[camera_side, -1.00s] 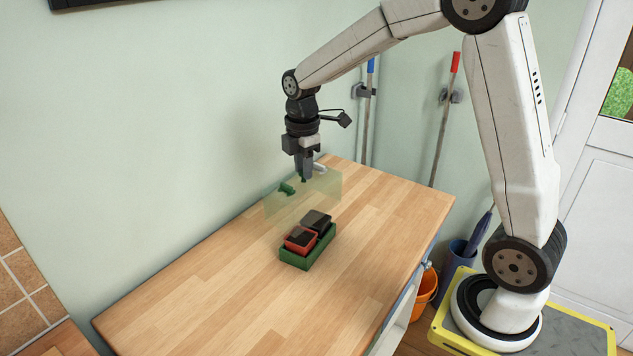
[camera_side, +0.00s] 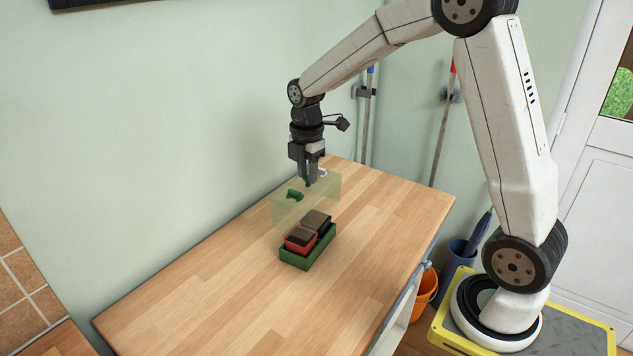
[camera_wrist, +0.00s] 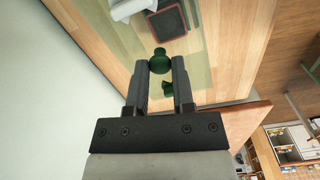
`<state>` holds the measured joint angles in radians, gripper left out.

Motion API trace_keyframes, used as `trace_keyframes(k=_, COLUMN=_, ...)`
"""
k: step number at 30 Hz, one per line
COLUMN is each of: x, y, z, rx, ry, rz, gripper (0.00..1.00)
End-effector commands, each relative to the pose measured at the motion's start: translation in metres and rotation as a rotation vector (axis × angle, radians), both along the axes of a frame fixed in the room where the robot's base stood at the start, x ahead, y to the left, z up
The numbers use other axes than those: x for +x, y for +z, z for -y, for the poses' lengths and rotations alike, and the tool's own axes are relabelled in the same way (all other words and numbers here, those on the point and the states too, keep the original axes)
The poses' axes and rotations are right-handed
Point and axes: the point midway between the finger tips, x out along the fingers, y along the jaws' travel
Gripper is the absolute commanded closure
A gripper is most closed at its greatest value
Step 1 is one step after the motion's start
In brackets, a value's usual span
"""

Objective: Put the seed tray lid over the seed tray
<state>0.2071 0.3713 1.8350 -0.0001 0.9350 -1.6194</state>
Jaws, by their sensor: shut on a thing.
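The seed tray lid (camera_side: 290,212) is a clear, pale green cover with dark green knobs on top. My gripper (camera_side: 311,181) is shut on a green knob of the lid and holds the lid in the air. In the wrist view the knob (camera_wrist: 160,62) sits at the tips of my gripper (camera_wrist: 168,75). The seed tray (camera_side: 307,254) is a green tray on the worktop, holding a red pot (camera_side: 299,241) and a dark pot (camera_side: 317,222). The lid hangs above and behind the tray, its lower edge close to the pots in the side view.
The wooden worktop (camera_side: 205,285) is clear around the tray. A pale wall (camera_side: 150,140) runs along its back. A white object (camera_wrist: 128,9) shows near the pots in the wrist view. An orange bucket (camera_side: 424,288) stands on the floor beyond the worktop's edge.

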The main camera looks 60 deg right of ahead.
Motion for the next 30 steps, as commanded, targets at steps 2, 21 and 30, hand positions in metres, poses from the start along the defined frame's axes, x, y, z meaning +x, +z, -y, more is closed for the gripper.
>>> trace_keyframes(k=2, x=0.000, y=-0.002, z=0.000, rx=0.000, ry=0.000, rz=-0.001, gripper=1.00)
trace_keyframes(k=21, x=0.000, y=-0.031, z=0.000, rx=0.000, ry=0.000, rz=-0.001, gripper=1.00)
trace_keyframes(k=30, x=0.000, y=-0.046, z=0.000, rx=0.000, ry=0.000, rz=-0.001, gripper=1.00)
